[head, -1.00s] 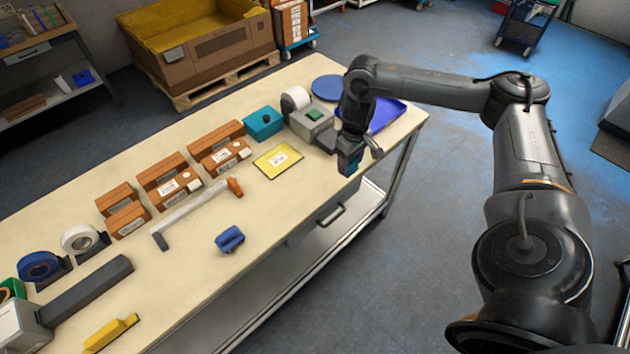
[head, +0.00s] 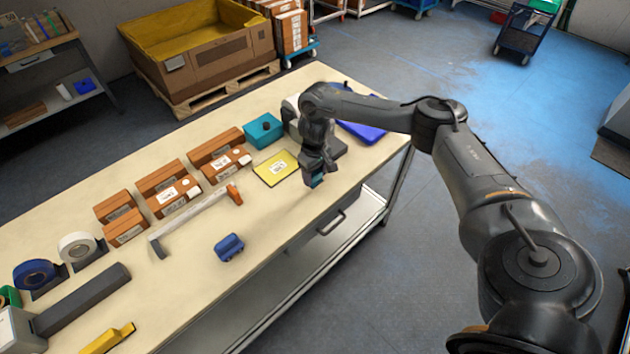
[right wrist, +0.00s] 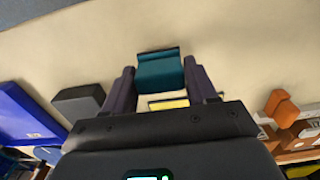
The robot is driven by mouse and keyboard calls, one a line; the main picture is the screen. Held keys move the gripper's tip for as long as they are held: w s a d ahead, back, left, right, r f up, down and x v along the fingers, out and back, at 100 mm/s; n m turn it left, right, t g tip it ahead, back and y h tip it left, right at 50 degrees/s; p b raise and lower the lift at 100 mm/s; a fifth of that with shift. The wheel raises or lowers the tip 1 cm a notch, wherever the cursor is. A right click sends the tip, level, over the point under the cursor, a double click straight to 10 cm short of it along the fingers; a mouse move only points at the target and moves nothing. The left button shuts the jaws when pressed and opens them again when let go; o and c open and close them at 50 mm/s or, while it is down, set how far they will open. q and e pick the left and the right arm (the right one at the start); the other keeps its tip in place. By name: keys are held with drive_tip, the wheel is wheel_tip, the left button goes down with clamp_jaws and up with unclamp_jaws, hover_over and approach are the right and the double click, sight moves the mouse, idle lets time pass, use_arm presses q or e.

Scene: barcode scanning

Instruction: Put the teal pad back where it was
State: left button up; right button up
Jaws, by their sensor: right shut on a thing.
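My right gripper (head: 315,172) is shut on the teal pad (head: 316,181), over the table near its front edge, just right of a yellow-edged card (head: 276,168). In the right wrist view the teal pad (right wrist: 160,70) sits between the two fingers (right wrist: 162,88). I cannot tell for sure whether it touches the table. A teal box with a black knob (head: 263,131) stands further back. My left gripper is not in view.
A grey device (head: 330,147) and a blue tray (head: 362,132) lie behind the right gripper. Brown boxes (head: 170,193), a long-handled tool (head: 195,219) and a blue block (head: 229,247) are to the left. The table (head: 275,210) is bare between the blue block and the gripper.

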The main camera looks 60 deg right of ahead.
sight(315, 181)
drive_tip(key=shift+f, duration=1.8)
drive_tip(key=shift+f, duration=0.1)
drive_tip(key=o, duration=1.1)
drive_tip(key=shift+r, duration=0.55)
wheel_tip(315, 181, up, 6)
drive_tip(key=shift+f, duration=0.2)
wheel_tip(315, 181, up, 4)
drive_tip(key=p, duration=0.3)
drive_tip(key=shift+r, duration=0.15)
drive_tip(key=shift+r+p, duration=0.55)
drive_tip(key=shift+r, duration=0.1)
